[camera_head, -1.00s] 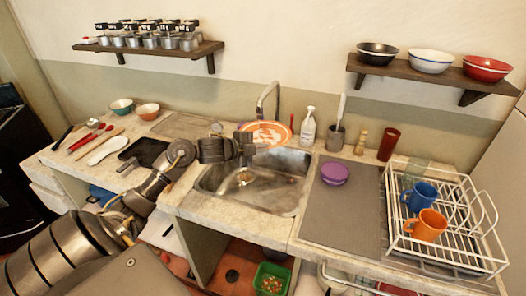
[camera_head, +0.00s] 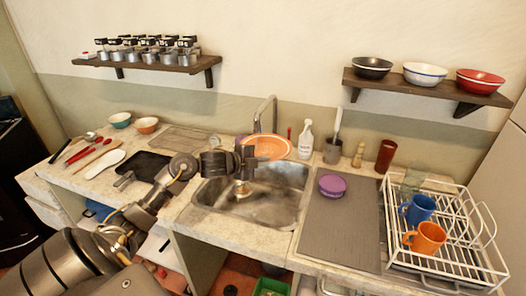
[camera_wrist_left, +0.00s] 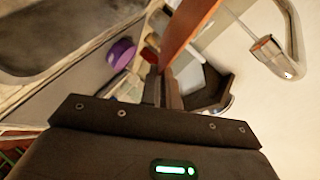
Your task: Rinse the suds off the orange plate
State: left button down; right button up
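The orange plate (camera_head: 272,147) is tilted up at the back of the sink (camera_head: 262,202), near the tap (camera_head: 264,115). Its visible face looks plain orange, with no white patches that I can make out. My left gripper (camera_head: 247,161) is shut on the plate's edge, at its left side. In the left wrist view the plate's edge (camera_wrist_left: 188,28) rises from between the fingers (camera_wrist_left: 165,88). The tap's spout (camera_wrist_left: 265,45) shows there too, with a thin pale streak by its mouth that may be water. My right gripper is out of view.
A purple round object (camera_head: 332,185) lies on the grey mat right of the sink. The white dish rack (camera_head: 450,255) holds a blue mug and an orange mug. A soap bottle (camera_head: 305,140) and a utensil holder (camera_head: 332,151) stand behind the sink.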

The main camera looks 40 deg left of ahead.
pick_arm(q)
jog(key=s+d+p, duration=0.2)
jog(key=s+d, duration=0.3)
jog(key=d, duration=0.1)
dwell(0.8)
dwell(0.8)
dwell(0.5)
jog(key=s+d+r+p, duration=0.3)
jog(key=d+r+p, duration=0.1)
jog(key=shift+s+p, duration=0.2)
jog(key=shift+p, duration=0.2)
